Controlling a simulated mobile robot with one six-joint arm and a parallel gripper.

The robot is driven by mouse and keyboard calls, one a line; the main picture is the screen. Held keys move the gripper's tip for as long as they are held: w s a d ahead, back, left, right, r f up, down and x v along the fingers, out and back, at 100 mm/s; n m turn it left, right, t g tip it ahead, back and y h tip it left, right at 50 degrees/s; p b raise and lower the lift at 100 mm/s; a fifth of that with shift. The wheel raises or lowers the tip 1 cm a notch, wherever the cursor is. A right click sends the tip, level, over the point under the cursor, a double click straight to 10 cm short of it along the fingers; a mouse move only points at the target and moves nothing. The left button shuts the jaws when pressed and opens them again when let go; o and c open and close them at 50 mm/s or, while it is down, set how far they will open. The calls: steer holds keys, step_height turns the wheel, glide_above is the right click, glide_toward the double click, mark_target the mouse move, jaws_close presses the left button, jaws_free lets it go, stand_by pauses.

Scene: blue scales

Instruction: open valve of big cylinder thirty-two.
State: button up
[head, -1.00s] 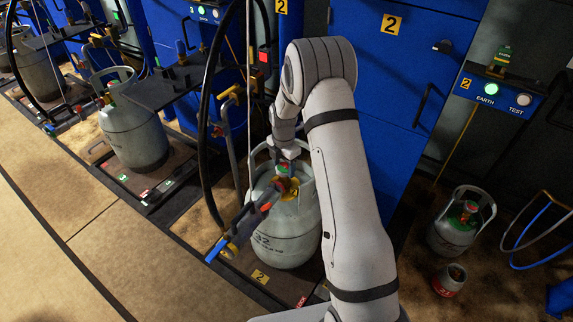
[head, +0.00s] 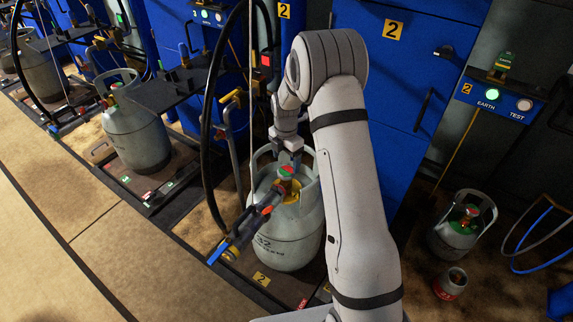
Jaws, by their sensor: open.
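The big grey cylinder marked 32 (head: 287,245) stands upright on a scale in the middle of the head view, inside its handle ring. Its valve (head: 287,172) is at the top, with a green and red top and a yellow collar below. A filling connector with a blue lever (head: 218,250) is attached at the valve's left side. My gripper (head: 291,157) is open, just above and behind the valve top. The fingertips are small and partly hidden, so whether they touch the valve is unclear.
A black hose (head: 208,120) and a thin cable hang left of the cylinder. Another grey cylinder (head: 137,130) stands on a scale farther left. A smaller grey cylinder (head: 462,228) and a small red-and-grey one (head: 450,283) stand at right. A blue cabinet (head: 385,80) is behind my arm.

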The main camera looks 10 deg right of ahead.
mark_target(286, 171)
steer(key=shift+r, duration=1.5)
